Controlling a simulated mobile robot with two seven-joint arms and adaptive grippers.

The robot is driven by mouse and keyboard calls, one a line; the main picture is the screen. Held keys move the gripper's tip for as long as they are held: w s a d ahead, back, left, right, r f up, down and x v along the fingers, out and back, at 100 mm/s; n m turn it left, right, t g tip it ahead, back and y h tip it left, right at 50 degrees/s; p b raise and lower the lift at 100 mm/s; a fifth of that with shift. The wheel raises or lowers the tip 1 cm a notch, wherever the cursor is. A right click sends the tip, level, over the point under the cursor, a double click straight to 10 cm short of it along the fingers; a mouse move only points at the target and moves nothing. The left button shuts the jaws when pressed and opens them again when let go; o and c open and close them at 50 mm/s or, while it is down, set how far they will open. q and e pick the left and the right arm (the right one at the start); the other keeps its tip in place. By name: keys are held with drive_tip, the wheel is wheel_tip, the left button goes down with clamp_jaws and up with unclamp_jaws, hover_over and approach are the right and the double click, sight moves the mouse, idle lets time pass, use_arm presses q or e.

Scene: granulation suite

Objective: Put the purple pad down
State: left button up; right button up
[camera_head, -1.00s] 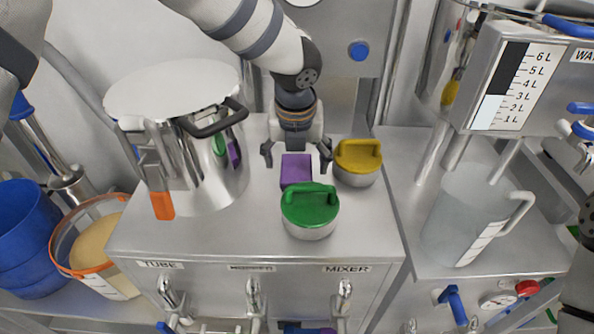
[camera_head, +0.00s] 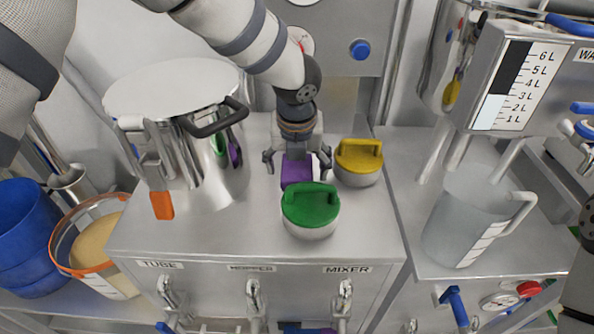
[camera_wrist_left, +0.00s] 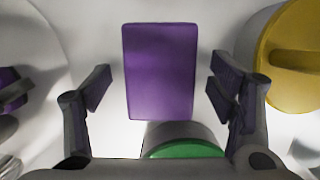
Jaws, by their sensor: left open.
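The purple pad (camera_head: 297,171) is on the steel counter top, behind the green-lidded pot (camera_head: 311,207), which hides its near edge. My left gripper (camera_head: 297,164) is over the pad, pointing down, with a finger on each side. In the left wrist view the purple pad (camera_wrist_left: 160,72) shows as an upright rectangle between the open fingers (camera_wrist_left: 162,95), with a clear gap on both sides. Nothing is gripped. My right gripper is out of view.
A yellow-lidded pot (camera_head: 358,162) stands close to the right of the gripper. A large steel vessel (camera_head: 205,160) with a black handle stands to the left. A clear jug (camera_head: 465,220) is on the right counter. The counter's front left is bare.

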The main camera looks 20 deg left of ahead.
use_arm(q)
drive_tip(key=c, duration=1.3)
drive_tip(key=shift+o, duration=0.2)
